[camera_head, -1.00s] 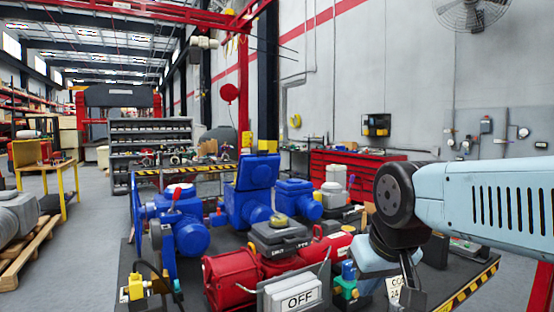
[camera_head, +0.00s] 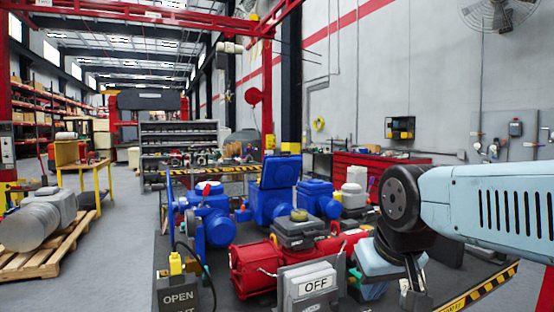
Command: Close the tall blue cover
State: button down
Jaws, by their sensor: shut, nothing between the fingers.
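The tall blue cover (camera_head: 281,171) stands raised and open on a blue valve actuator (camera_head: 270,204) near the middle of the bench. Its flat face is tilted slightly back from upright. My gripper (camera_head: 414,299) hangs at the lower right, pointing down, shut and empty. It is to the right of the cover and nearer to me, clearly apart from it. The fingertips are partly cut off by the bottom of the picture.
Another blue actuator (camera_head: 318,197) stands right of the cover, and one with a red top (camera_head: 212,216) stands left. A pallet (camera_head: 45,250) lies left.

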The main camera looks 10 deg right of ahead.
aim_at(283, 170)
jog(key=i, duration=0.85)
jog(key=z, duration=0.05)
